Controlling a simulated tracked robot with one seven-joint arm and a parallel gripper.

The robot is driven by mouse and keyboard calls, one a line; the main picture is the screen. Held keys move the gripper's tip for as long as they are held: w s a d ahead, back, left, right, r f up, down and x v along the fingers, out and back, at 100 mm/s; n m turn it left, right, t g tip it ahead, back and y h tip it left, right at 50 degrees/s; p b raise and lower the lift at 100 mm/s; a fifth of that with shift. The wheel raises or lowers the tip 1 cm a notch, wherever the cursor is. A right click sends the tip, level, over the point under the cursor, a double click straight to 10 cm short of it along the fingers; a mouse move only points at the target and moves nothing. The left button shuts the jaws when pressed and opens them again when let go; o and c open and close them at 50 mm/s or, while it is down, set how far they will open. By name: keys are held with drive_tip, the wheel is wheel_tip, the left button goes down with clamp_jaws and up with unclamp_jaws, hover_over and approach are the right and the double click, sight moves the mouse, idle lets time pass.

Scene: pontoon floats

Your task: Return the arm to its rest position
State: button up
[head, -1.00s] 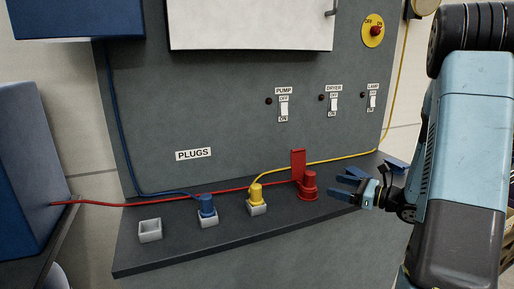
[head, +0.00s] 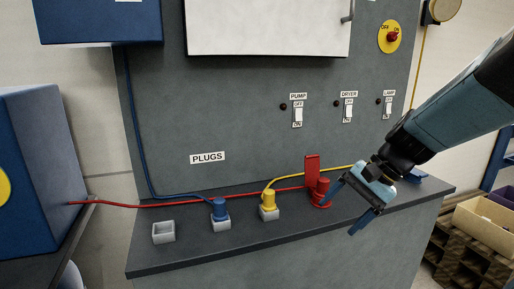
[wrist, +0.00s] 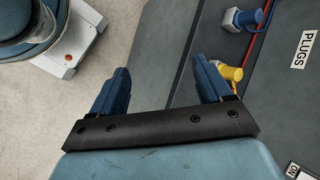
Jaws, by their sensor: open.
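My gripper (head: 347,208) is open and empty, in front of the shelf's right part, pointing down and left. In the head view it is just right of the red plug (head: 322,188), which stands in a red holder with an upright red tab; I see a small gap at most and cannot judge depth. In the wrist view both blue fingers of my gripper (wrist: 160,72) are spread with nothing between them. My arm comes in from the upper right, bent down to the gripper.
The grey shelf (head: 190,254) bears a blue plug (head: 219,208) and a yellow plug (head: 269,199) in grey sockets, and an empty socket (head: 164,233). Cables run along it. The switch panel (head: 240,110) rises behind. Wooden crates (head: 462,262) stand at the right.

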drive_tip(key=s+d+r+n+t+h, duration=0.4)
drive_tip(key=s+d+r+n+h, duration=0.1)
drive_tip(key=s+r+n+h, duration=0.1)
drive_tip(key=shift+r+n+t+h, duration=0.4)
drive_tip(key=shift+n, duration=0.2)
idle(1.0)
